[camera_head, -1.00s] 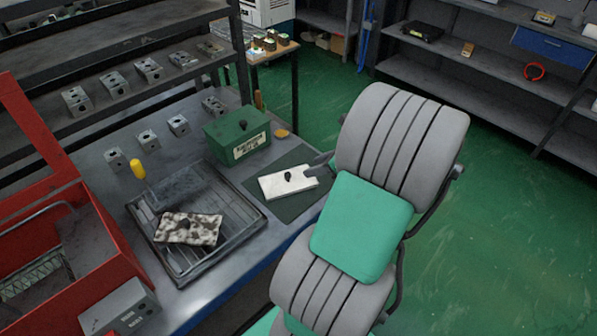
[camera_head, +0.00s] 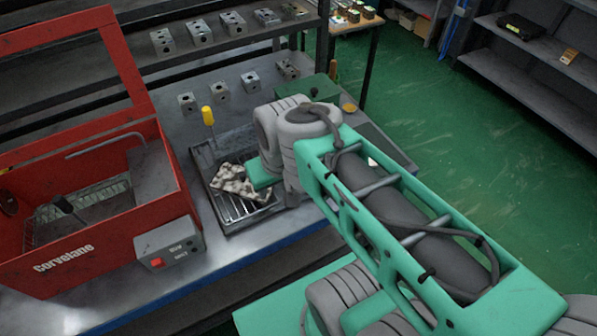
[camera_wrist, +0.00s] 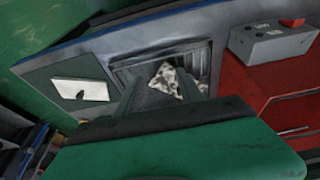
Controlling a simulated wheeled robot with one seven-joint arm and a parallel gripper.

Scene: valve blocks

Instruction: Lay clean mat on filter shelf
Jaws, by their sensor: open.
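My gripper (camera_wrist: 160,98) is open and empty, above the bench near the tray. Its fingers are mostly hidden by my arm in the head view. A wire rack (camera_head: 95,200) shows inside the open red box (camera_head: 90,262).
A yellow-handled tool (camera_head: 208,116) stands at the tray's back edge. A green box (camera_head: 322,88) is partly hidden behind my arm. Several grey valve blocks (camera_head: 220,92) line the bench back and shelf. A grey switch box (camera_head: 170,250) stands before the red box.

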